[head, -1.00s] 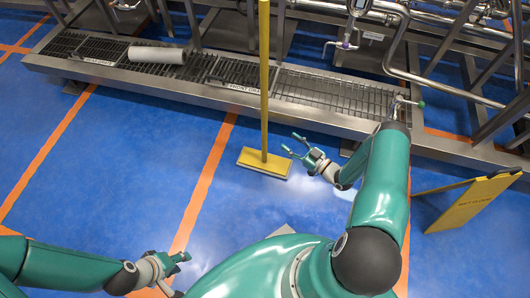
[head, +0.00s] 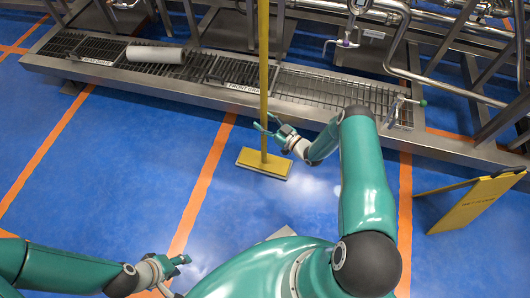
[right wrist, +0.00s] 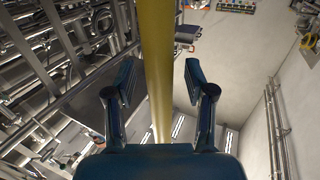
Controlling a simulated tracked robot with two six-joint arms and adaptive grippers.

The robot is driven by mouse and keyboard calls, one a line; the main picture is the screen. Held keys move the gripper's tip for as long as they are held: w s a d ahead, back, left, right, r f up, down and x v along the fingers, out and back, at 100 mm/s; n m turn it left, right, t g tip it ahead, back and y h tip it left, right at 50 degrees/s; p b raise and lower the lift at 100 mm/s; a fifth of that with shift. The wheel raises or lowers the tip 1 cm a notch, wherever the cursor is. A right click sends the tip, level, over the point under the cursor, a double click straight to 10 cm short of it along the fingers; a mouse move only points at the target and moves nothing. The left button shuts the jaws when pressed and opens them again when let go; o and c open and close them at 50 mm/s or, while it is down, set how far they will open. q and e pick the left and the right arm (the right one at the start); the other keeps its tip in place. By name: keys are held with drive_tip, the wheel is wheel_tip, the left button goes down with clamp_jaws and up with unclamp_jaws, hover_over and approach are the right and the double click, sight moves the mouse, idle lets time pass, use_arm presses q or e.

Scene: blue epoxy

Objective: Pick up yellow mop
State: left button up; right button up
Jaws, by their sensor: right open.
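The yellow mop stands upright on the blue floor, with its long pole (head: 264,75) rising past the top of the head view and its flat head (head: 264,163) on the floor. My right gripper (head: 264,123) is at the lower part of the pole. In the right wrist view the yellow pole (right wrist: 157,70) runs between the two open fingers of the right gripper (right wrist: 157,85), with a gap on each side. My left gripper (head: 184,264) is low at the left, away from the mop; its jaw opening is too small to judge.
A steel platform with dark grating (head: 215,68) runs behind the mop, with a white roll (head: 156,55) lying on it. Steel pipes and frames stand beyond. A yellow folding sign (head: 474,204) stands at the right. The blue floor at the left is clear.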

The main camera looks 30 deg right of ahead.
sight(266, 84)
drive_tip(key=shift+c, duration=0.3)
clamp_jaws()
drive_tip(key=shift+w+r, duration=0.1)
drive_tip(key=shift+r, duration=0.15)
wheel_tip(266, 84, up, 18)
drive_tip(key=p, duration=0.5)
drive_tip(key=shift+r, duration=0.1)
drive_tip(key=shift+r+p, duration=0.3)
drive_tip(key=shift+r, duration=0.45)
drive_tip(key=shift+a, duration=0.1)
